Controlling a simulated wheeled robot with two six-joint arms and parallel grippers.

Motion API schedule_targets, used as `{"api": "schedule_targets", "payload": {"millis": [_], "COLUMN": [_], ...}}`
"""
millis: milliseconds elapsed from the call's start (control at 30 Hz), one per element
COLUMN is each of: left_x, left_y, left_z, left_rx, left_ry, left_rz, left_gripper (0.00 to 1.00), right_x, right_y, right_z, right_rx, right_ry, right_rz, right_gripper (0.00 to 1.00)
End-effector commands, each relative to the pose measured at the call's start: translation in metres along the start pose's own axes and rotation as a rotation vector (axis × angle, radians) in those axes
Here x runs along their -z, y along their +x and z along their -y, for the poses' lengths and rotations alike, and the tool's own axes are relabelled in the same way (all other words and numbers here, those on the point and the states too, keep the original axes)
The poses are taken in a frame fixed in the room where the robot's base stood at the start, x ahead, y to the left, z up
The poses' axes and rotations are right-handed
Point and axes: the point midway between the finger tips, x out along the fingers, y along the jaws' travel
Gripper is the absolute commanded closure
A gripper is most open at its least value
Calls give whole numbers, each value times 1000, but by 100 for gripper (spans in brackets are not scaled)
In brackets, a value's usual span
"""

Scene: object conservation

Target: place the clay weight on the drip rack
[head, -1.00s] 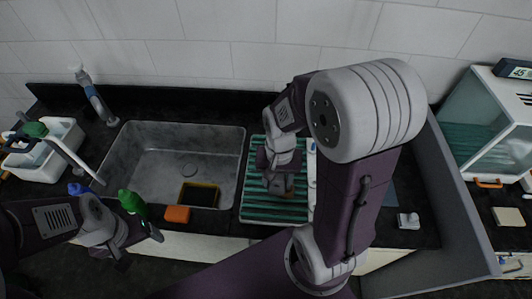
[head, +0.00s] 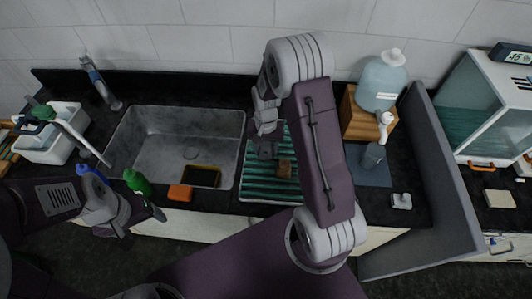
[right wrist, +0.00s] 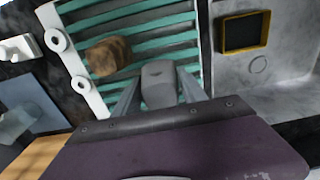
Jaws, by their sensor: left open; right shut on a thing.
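The drip rack (head: 256,193) is a white tray with green slats, right of the sink; it also shows in the right wrist view (right wrist: 140,20). My right gripper (head: 266,150) is over its left part. In the right wrist view the gripper's fingers (right wrist: 160,95) are shut on a grey block, which looks like the clay weight (right wrist: 158,78). I cannot tell whether the block touches the slats. A brown, wood-like block (head: 285,168) lies on the rack beside it, also in the right wrist view (right wrist: 107,57). My left gripper (head: 143,226) is open and empty at the counter's front edge.
The sink (head: 150,150) holds a yellow-rimmed dark frame (head: 203,177). An orange sponge (head: 180,193) and green bottle (head: 138,182) are at its front. A large jug (head: 382,85) stands on a wooden block (head: 356,120) at right, near a grey partition (head: 440,170).

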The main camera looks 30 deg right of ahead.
Motion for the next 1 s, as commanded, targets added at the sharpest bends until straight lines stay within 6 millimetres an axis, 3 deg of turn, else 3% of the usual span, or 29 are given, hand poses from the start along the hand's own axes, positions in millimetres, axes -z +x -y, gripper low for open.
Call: {"api": "schedule_targets", "payload": {"millis": [200,567,600,633,667,1000], "left_x": [1,0,1,1,1,1], "left_y": [-8,-3,-4,-4,-4,-8], "left_z": [0,0,0,0,0,0], "left_rx": [0,0,0,0,0,0], "left_ry": [0,0,0,0,0,0], "left_rz": [0,0,0,0,0,0], "left_gripper": [23,23,23,23,23,23], "right_x": [-2,-1,-1,-1,-1,-1], "right_y": [32,38,36,36,36,32], "right_z": [-1,0,0,0,0,0], "right_rx": [-2,-1,-1,-1,-1,-1], "right_ry": [0,0,0,0,0,0], "right_rz": [4,2,2,2,2,1], "right_gripper": [100,100,43,34,29,29]}}
